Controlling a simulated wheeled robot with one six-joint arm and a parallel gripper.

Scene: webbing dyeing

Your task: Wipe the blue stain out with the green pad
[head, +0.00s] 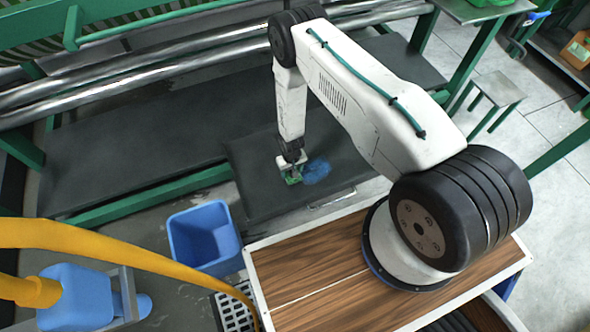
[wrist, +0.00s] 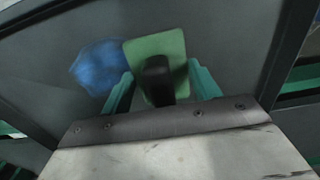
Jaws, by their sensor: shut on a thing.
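The blue stain (head: 316,171) is an irregular patch on the dark surface (head: 255,200). It also shows in the wrist view (wrist: 98,66). The green pad (wrist: 158,55) is a rounded square with a black handle (wrist: 157,78) on top. My gripper (wrist: 160,90) is shut on the handle, with a teal finger on each side. The pad's edge meets or overlaps the stain's edge in the wrist view. In the head view the pad (head: 293,180) is just left of the stain, at or very near the surface; exact contact cannot be told.
A blue bin (head: 203,238) stands on the floor in front of the dark surface. Metal rollers (head: 180,70) run along the back. A yellow hose (head: 130,255) crosses the lower left. The dark surface left of the pad is clear.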

